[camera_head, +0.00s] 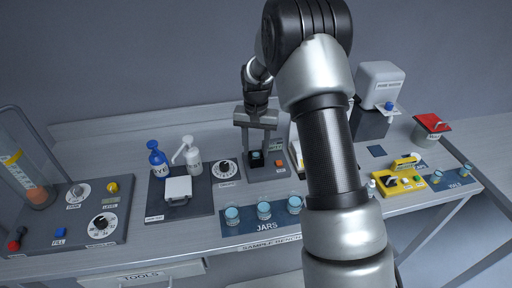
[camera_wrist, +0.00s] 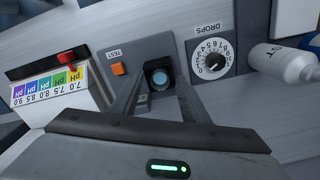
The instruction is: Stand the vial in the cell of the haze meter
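The haze meter (camera_head: 264,176) is a dark grey unit on the bench, and its panel (camera_wrist: 135,50) shows an orange TEST button in the wrist view. Its cell (camera_wrist: 149,68) is a dark square well. A round pale blue top, apparently the vial (camera_wrist: 160,78), shows inside the well and looks upright; its lower part is hidden. My gripper (camera_head: 256,148) is low over the meter, pointing down. In the wrist view my gripper (camera_wrist: 160,90) has its fingers apart, one on each side of the well, with a gap around the vial top.
A DROPS dial (camera_wrist: 212,60) and a white bottle (camera_wrist: 280,62) stand beside the meter. A pH colour chart (camera_wrist: 55,92) is on its other side. Three jars (camera_head: 264,210) stand on a blue mat in front. A blue bottle (camera_head: 157,160) stands further left.

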